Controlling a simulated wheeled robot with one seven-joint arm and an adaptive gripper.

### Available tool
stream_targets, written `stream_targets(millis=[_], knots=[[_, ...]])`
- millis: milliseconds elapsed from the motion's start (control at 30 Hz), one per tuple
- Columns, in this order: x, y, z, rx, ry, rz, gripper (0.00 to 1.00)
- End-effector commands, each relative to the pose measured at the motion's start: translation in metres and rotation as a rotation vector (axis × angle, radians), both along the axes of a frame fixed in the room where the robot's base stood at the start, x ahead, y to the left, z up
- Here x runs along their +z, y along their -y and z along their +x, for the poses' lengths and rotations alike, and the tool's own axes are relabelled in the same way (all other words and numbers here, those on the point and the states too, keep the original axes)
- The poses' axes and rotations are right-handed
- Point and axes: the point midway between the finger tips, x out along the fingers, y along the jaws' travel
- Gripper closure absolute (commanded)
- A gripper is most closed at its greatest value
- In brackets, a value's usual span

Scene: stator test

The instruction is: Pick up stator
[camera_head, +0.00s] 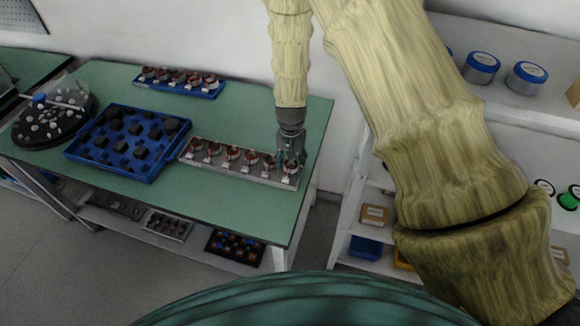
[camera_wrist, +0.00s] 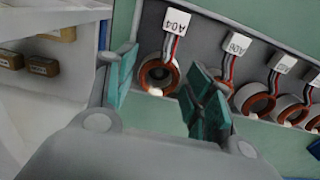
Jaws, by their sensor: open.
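Several stators sit in a row in a grey tray (camera_head: 236,170) on the green table. Each is a copper-coloured ring with wires and a white label. In the wrist view, the stator labelled A04 (camera_wrist: 158,76) lies between and beyond my gripper's fingertips (camera_wrist: 160,85). My gripper (camera_head: 291,160) is over the right end of the tray in the head view, pointing down. Its green fingers are apart with nothing between them. Contact with a stator cannot be told.
A blue tray of dark blocks (camera_head: 71,152) and a round black fixture (camera_head: 50,132) stand to the left. A blue tray with more stators (camera_head: 213,93) is at the back. White shelves with blue-lidded containers (camera_head: 482,68) stand to the right.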

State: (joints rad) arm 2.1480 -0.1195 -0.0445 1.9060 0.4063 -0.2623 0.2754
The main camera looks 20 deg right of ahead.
Motion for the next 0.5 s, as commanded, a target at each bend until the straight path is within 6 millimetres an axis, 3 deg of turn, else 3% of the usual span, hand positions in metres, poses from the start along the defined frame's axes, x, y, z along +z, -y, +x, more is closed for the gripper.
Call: stream_targets(millis=[333, 500], knots=[[-0.0033, 0.0001, 0.0004, 0.000, 0.001, 0.000, 0.47], [-0.0032, 0.0001, 0.0004, -0.001, 0.001, 0.000, 0.78]])
